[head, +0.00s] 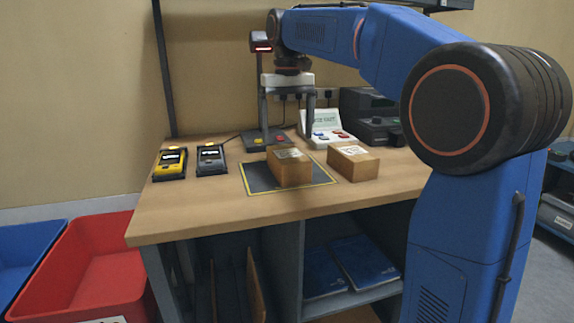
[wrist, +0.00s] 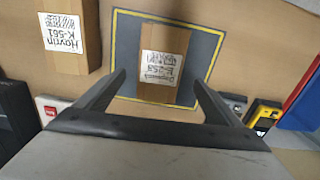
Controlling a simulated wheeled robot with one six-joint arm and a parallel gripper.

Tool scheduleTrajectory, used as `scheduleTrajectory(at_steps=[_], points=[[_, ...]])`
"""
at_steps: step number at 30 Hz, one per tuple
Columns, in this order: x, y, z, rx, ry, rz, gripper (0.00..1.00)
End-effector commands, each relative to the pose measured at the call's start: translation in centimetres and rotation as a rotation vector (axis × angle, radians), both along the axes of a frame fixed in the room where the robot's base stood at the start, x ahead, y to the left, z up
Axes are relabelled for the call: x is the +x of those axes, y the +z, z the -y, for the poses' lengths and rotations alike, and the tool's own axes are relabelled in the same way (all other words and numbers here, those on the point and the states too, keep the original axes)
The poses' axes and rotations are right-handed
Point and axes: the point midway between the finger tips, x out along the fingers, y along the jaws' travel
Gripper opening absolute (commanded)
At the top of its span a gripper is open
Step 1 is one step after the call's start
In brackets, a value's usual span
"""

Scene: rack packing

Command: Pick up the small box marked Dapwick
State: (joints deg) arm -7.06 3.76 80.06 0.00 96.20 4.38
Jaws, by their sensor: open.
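A small brown cardboard box (head: 290,170) stands on the dark yellow-edged mat (head: 320,179) on the bench. In the wrist view this box (wrist: 162,65) bears an upside-down white label that appears to read Dapwick, though the print is blurred. A second brown box (head: 352,163) stands on bare wood to its right; in the wrist view this box (wrist: 70,38) is at the upper left, its upside-down label reading Havrin K-561. My gripper (head: 288,118) is open and empty above the mat box. In the wrist view its fingers frame that box from either side, apart from it.
A yellow handheld device (head: 170,164) and a grey one (head: 211,160) lie left of the mat. A scanner stand (head: 262,110), a white button panel (head: 328,135) and a dark machine (head: 372,120) stand behind. Red (head: 95,265) and blue (head: 22,250) bins stand left of the bench.

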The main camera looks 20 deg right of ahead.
Motion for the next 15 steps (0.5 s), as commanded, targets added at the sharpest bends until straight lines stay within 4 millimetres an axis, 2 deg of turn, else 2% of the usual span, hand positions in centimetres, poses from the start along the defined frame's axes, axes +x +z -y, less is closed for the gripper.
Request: scheduleTrajectory(at_steps=[6,15], points=[[-0.1,-3.3,0.0,0.000,0.000,-0.002,0.88],[-0.2,-5.2,0.0,0.000,0.000,0.000,0.88]])
